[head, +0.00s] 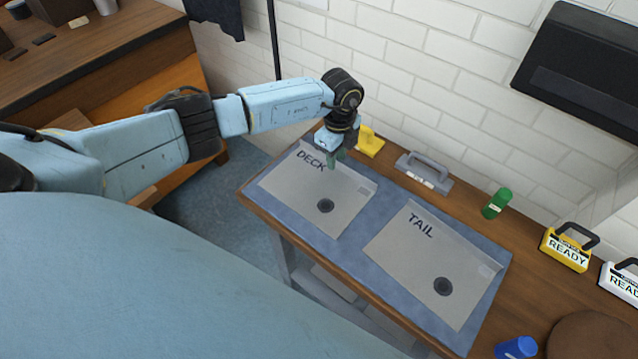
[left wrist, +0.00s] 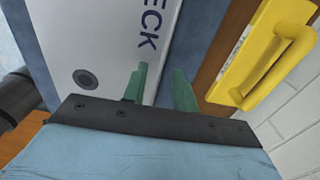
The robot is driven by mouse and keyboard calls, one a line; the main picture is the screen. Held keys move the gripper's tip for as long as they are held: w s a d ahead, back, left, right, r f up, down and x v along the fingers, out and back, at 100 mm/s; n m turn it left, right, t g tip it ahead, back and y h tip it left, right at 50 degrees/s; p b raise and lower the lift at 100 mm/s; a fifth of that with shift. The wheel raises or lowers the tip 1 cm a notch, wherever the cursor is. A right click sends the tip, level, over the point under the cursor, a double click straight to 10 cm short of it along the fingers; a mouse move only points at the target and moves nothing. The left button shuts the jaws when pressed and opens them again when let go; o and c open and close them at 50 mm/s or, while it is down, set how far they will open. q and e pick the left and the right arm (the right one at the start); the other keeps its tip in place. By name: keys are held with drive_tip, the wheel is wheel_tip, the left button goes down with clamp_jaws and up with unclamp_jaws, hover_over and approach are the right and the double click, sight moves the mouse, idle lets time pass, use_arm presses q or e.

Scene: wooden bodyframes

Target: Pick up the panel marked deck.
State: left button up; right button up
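The deck panel (head: 298,190) is a flat grey sheet with the word DECK along its back edge and a dark round spot. It lies on the blue mat (head: 365,213) at the left of the bench. My left gripper (head: 335,158) is at its back edge, right of the lettering. In the left wrist view the green fingers (left wrist: 162,78) are apart, one over the deck panel (left wrist: 105,45) and the other past its edge. I cannot tell whether either finger touches it. My right gripper is not in view.
The tail panel (head: 425,262) lies on the mat to the right. A yellow handled block (head: 369,142) stands close behind my left gripper, with a grey handled block (head: 424,172) beside it. A green cylinder (head: 497,203) and a yellow READY sign (head: 566,250) stand farther right. A brick wall (head: 440,90) bounds the back.

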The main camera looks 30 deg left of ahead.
use_arm(q)
drive_tip(key=shift+f, duration=0.2)
clamp_jaws()
drive_tip(key=shift+r, duration=0.1)
